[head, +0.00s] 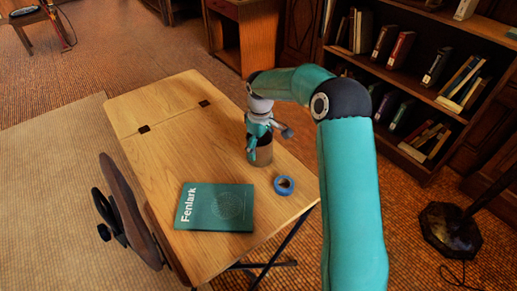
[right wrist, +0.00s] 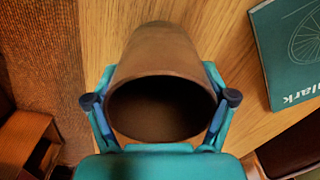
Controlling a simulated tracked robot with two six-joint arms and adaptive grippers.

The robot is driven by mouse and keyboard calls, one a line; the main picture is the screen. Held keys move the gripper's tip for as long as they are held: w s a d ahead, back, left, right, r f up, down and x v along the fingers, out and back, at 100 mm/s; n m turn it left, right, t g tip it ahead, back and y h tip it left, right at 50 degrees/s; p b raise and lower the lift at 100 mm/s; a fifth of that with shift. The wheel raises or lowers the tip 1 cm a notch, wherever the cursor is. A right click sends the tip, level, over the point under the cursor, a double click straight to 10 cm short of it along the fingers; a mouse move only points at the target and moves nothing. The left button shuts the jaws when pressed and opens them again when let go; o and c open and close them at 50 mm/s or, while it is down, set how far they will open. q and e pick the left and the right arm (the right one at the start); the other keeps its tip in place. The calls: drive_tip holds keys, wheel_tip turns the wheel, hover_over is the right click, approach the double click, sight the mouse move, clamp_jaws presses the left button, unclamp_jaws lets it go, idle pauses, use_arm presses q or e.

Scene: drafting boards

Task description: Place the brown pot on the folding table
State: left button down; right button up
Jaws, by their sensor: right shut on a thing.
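The brown pot (head: 263,156) is at the right side of the wooden folding table (head: 165,150) in the head view. My right gripper (head: 257,140) is shut on it from above, partly hiding it. In the right wrist view the pot (right wrist: 160,50) lies between the two fingers of the gripper (right wrist: 161,98), its dark open mouth facing the camera. The pot's base is at or close to the tabletop; I cannot tell whether it touches. My left gripper is not in view.
On the table lie a green book (head: 215,207) marked Fenlark and a blue tape roll (head: 284,185) near the pot. A dark chair (head: 128,212) stands at the left edge. A bookcase (head: 420,75) and a lamp base (head: 450,230) are at the right. The table's far half is clear.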

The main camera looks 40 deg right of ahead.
drive_tip(key=shift+f, duration=0.3)
drive_tip(key=o, duration=1.6)
wheel_tip(320, 180, up, 12)
drive_tip(key=shift+r+p, duration=0.1)
drive_tip(key=shift+p, duration=0.6)
